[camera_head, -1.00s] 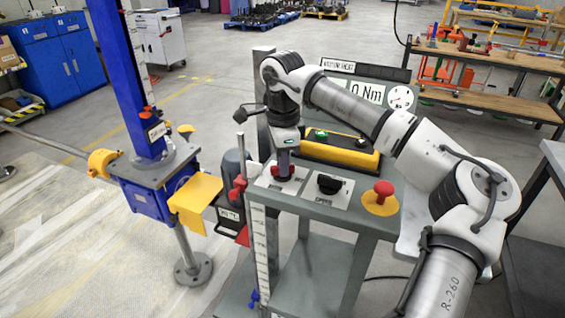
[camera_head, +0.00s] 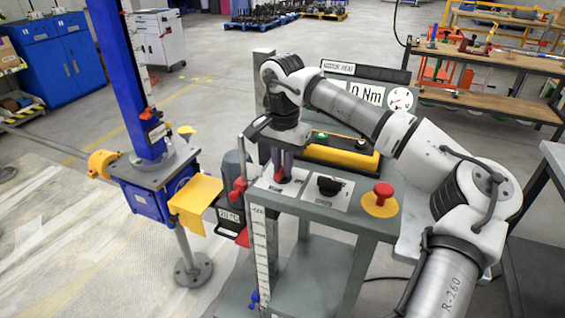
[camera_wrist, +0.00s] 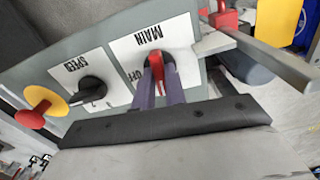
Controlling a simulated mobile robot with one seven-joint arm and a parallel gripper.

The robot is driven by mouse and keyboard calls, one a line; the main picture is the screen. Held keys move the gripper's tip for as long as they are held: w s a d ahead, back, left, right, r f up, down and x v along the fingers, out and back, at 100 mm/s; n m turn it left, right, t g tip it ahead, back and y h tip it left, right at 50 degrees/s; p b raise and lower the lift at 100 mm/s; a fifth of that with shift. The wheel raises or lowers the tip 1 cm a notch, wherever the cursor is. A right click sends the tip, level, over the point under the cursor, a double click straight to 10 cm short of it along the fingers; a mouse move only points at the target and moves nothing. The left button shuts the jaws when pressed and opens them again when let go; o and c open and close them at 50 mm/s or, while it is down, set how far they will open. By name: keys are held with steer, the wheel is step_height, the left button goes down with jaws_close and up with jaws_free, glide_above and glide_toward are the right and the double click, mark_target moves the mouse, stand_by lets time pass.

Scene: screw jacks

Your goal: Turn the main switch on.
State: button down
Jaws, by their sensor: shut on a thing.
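The main switch has a red handle (camera_wrist: 158,70) on a dark round base, on a white plate (camera_wrist: 128,55) marked MAIN, with the word OFF partly visible. My gripper (camera_wrist: 159,84) is shut on the red handle, one finger on each side of it. In the head view my gripper (camera_head: 282,168) points down at the left end of the grey control panel (camera_head: 350,218), and its fingers partly hide the switch. The handle's exact angle against the plate's marks is hard to read.
A black SPEED knob (camera_wrist: 92,90) sits beside the main switch, then a red stop button (camera_head: 383,188) on yellow. A yellow and black box (camera_head: 340,157) and a display reading 0 Nm (camera_head: 367,95) stand behind. A blue screw jack (camera_head: 150,180) stands left.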

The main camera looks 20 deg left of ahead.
steer(key=shift+n, duration=0.5)
steer(key=c, duration=1.4)
jaws_free()
steer(key=shift+c, duration=0.2)
step_height(320, 180, up, 14)
steer(key=b, duration=0.1)
steer(key=shift+f, duration=0.1)
